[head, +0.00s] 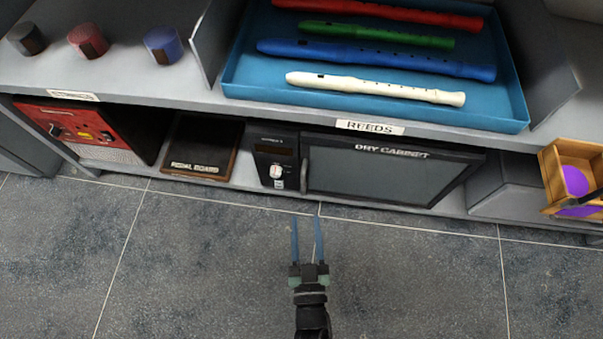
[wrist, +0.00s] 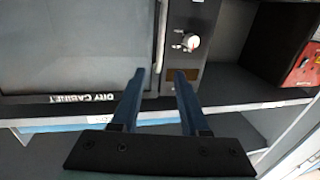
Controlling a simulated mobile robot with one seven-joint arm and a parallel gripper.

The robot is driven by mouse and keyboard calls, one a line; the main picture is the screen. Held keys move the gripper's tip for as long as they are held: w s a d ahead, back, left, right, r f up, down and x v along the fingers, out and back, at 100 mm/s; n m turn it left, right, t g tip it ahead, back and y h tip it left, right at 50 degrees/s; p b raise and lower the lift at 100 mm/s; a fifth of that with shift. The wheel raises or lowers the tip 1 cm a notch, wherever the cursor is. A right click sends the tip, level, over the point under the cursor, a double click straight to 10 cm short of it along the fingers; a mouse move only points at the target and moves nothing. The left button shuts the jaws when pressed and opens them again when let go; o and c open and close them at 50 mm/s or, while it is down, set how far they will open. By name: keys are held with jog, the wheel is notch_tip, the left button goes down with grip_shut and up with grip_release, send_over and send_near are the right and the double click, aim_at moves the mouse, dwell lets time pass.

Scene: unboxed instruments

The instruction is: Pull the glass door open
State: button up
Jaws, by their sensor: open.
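The dry cabinet's glass door (head: 375,180) is a dark-framed grey pane on the lower shelf. It looks shut. Its upright handle (head: 304,176) runs along the door's left edge, beside the control panel (head: 274,165) with a white knob. My gripper (head: 307,218) is open and empty in front of the handle. In the wrist view the blue fingertips (wrist: 160,72) appear either side of the handle's line; I cannot tell whether they reach it.
A pedal board (head: 202,148) and a red unit (head: 80,130) stand left of the cabinet. A wooden box (head: 573,178) with purple items is at right. Above, the shelf holds a blue tray (head: 240,92) of recorders. The tiled floor in front is clear.

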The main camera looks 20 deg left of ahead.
aim_at(303, 183)
jog(key=b+x, duration=0.4)
jog(key=x, duration=0.6)
jog(key=shift+f, duration=0.1)
jog(key=shift+w+a+b, duration=0.3)
jog(key=shift+w, duration=0.35)
jog(key=shift+c, duration=0.2)
grip_shut()
dwell(0.3)
